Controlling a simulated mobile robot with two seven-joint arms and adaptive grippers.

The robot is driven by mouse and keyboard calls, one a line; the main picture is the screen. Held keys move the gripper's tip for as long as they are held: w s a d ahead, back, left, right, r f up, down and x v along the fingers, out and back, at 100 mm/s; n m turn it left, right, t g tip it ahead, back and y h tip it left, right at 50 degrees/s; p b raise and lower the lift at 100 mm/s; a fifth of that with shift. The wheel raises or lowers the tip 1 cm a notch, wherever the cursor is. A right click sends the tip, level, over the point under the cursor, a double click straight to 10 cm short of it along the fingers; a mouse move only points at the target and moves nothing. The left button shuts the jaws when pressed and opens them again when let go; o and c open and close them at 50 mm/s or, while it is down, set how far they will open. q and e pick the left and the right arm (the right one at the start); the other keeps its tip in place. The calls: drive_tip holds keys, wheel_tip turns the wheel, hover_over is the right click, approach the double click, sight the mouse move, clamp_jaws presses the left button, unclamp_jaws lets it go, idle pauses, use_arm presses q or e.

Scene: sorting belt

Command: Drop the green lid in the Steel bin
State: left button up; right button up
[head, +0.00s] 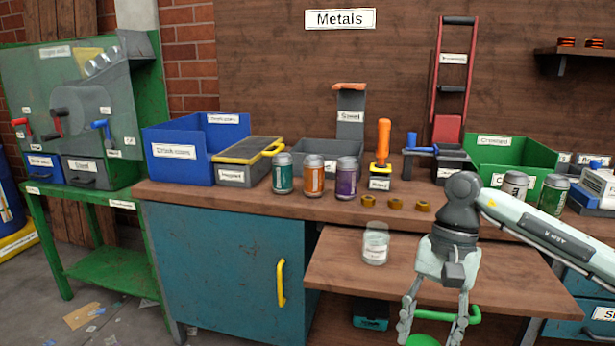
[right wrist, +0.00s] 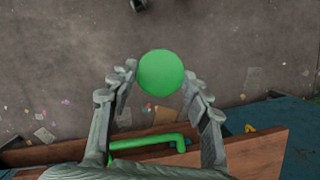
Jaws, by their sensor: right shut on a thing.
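My right gripper (head: 434,330) is low in front of the pulled-out wooden shelf, shut on the round green lid (right wrist: 160,73). In the right wrist view the lid sits between the fingertips, above the floor. In the head view only part of the lid (head: 424,340) shows at the bottom edge. A grey bin (head: 315,151) on the bench has a tall back plate whose small label seems to read Steel. Another grey bin (head: 86,172) under the green machine at left has a similar label. My left gripper is not in view.
Several cans, including a purple one (head: 346,178), stand before the grey bin. An orange-handled tool (head: 383,152) and brass nuts (head: 396,202) are right of them. A clear jar (head: 376,244) stands on the wooden shelf (head: 335,270). A green handle (right wrist: 150,143) is close to the gripper.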

drive_tip(key=n, duration=0.2)
drive_tip(key=f+n+h, duration=0.1)
drive_tip(key=n, duration=0.1)
drive_tip(key=f+n, duration=0.1)
drive_tip(key=n, duration=0.2)
drive_tip(key=shift+w+a+f+g+h, duration=0.15)
drive_tip(key=shift+w+f+g+h, duration=0.15)
drive_tip(key=shift+h, duration=0.1)
